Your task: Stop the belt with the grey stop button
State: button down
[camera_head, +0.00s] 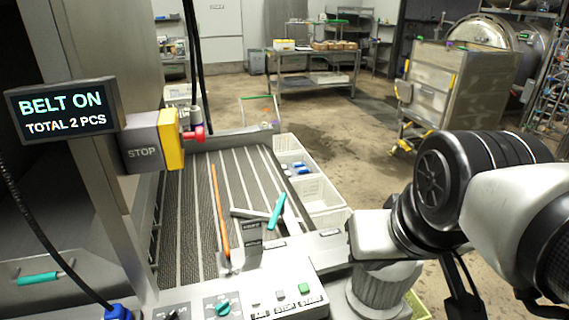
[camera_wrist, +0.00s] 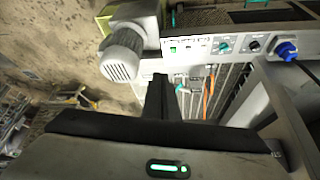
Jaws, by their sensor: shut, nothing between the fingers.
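The control panel (camera_head: 235,300) at the front of the belt carries a row of small push buttons. The grey button (camera_head: 281,294) sits between another pale button (camera_head: 255,297) and the green button (camera_head: 304,288); their labels are too small to read surely. In the wrist view the grey button (camera_wrist: 188,48) is small, beside the green one (camera_wrist: 173,50). My gripper (camera_wrist: 160,80) is shut and empty, its dark fingers pointing toward the panel and apart from it. The fingers do not show clearly in the head view. The display (camera_head: 65,110) reads BELT ON, TOTAL 2 PCS.
A box marked STOP (camera_head: 145,145) with a red head (camera_head: 194,134) stands left of the belt (camera_head: 195,200). A teal knob (camera_head: 222,305) and a blue plug (camera_head: 117,313) lie left of the buttons. White bins (camera_head: 318,195) line the belt's right. A grey motor (camera_wrist: 120,62) stands beside the panel.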

dwell(0.3)
jog(key=n+t+h+b, duration=0.2)
jog(key=n+h+b, duration=0.4)
jog(key=n+b, duration=1.1)
send_over(277, 296)
jog(key=p, duration=0.2)
notch_tip(277, 296, down, 28)
jog(key=n, duration=0.2)
jog(key=shift+f, duration=0.2)
jog(key=shift+f, duration=0.1)
notch_tip(277, 296, down, 9)
jog(key=b, duration=0.6)
jog(key=shift+b, duration=0.35)
